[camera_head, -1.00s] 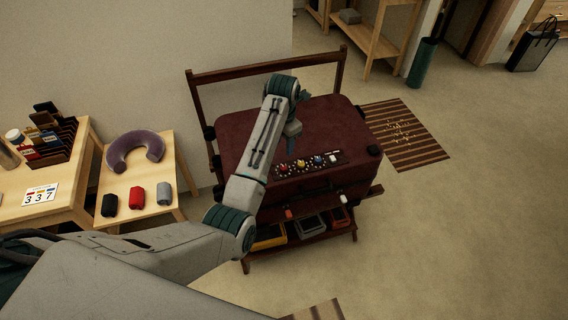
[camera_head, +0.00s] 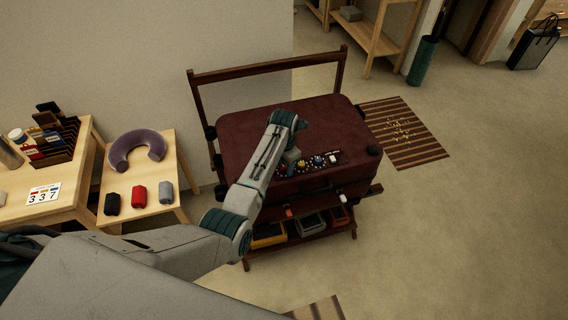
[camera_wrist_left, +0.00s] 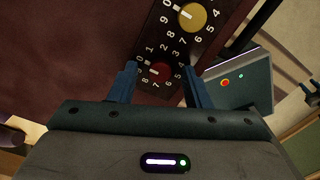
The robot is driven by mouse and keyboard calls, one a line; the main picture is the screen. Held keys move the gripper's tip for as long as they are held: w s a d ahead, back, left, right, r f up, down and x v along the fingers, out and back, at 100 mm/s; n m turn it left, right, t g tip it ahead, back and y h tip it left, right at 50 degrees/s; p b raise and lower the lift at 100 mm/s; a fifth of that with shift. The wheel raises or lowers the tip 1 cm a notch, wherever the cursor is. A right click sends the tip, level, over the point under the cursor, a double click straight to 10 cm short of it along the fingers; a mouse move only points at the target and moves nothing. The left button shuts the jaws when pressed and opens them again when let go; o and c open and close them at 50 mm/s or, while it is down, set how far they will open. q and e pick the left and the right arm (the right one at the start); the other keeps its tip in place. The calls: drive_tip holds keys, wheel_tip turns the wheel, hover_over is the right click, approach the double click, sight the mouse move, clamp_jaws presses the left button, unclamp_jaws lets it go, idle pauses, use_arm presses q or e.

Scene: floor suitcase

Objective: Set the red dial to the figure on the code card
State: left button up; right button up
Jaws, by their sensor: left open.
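The red dial (camera_wrist_left: 161,71) is on the suitcase's dark dial panel (camera_wrist_left: 176,46) in the left wrist view. It lies between the two open fingers of my left gripper (camera_wrist_left: 159,68), with no clear contact on either side. Its white mark faces the left side of its number ring; the exact figure is hard to read. In the head view my left gripper (camera_head: 291,156) is over the panel and hides the red dial. The code card (camera_head: 43,194) on the left table reads 3 3 7 under coloured marks.
The yellow dial (camera_wrist_left: 193,16) sits close beside the red one. A blue dial (camera_head: 318,161) is farther along the panel. The maroon suitcase (camera_head: 250,135) rests on a wooden rack (camera_head: 265,67). A small table with a neck pillow (camera_head: 137,148) stands left.

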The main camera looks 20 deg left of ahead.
use_arm(q)
drive_tip(key=shift+c, duration=0.2)
clamp_jaws()
drive_tip(key=shift+r, duration=0.1)
